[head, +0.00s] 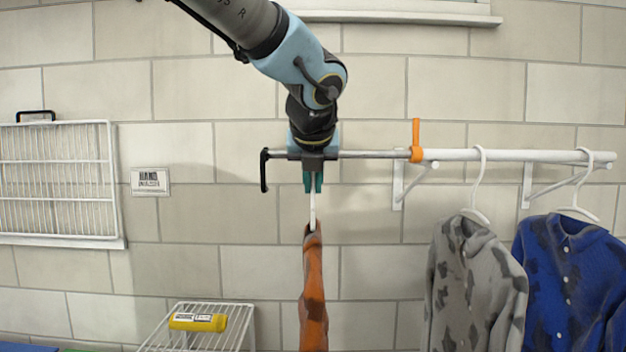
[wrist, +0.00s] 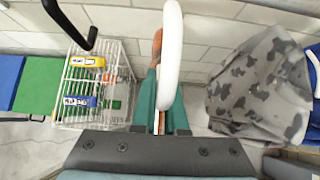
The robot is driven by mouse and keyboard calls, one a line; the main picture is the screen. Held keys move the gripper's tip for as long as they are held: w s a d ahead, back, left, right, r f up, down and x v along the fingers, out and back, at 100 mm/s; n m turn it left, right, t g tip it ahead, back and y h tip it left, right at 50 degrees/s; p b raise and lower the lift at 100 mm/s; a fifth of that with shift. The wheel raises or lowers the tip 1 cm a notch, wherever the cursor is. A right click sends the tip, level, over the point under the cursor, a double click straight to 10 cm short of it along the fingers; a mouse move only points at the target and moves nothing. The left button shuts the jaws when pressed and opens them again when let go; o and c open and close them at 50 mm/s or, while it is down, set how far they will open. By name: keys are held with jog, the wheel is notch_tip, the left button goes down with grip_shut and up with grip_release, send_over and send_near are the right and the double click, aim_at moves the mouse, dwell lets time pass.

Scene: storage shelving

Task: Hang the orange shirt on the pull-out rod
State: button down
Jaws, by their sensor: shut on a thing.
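The orange shirt (head: 314,285) with dark patches hangs edge-on from a white hanger (head: 312,212). My gripper (head: 313,188) points down and is shut on this hanger below its hook. In the wrist view the white hook (wrist: 171,50) rises between the teal fingers (wrist: 158,100), with a bit of orange shirt (wrist: 157,45) behind it. The thin grey pull-out rod (head: 375,154) extends left from a white wall rail and ends in a black downturned stop (head: 264,172). My gripper covers part of the rod in the head view; I cannot tell whether the hook touches it.
An orange clamp (head: 416,142) sits where the rod meets the white rail (head: 520,155). A grey patterned shirt (head: 475,275) and a blue shirt (head: 575,270) hang there. A wire rack (head: 190,340) with a yellow item (head: 198,322) stands at lower left.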

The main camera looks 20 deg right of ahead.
jog(key=shift+w+d+f+p, duration=0.25)
jog(key=shift+w+d, duration=0.4)
jog(key=shift+w, duration=0.75)
jog(key=shift+w+d+f, duration=0.4)
jog(key=shift+w+d, duration=0.3)
jog(key=shift+w, duration=0.7)
jog(key=shift+w+d+f+p, duration=0.25)
jog(key=shift+w+d, duration=0.4)
jog(key=shift+w, duration=0.75)
jog(key=shift+f, duration=0.1)
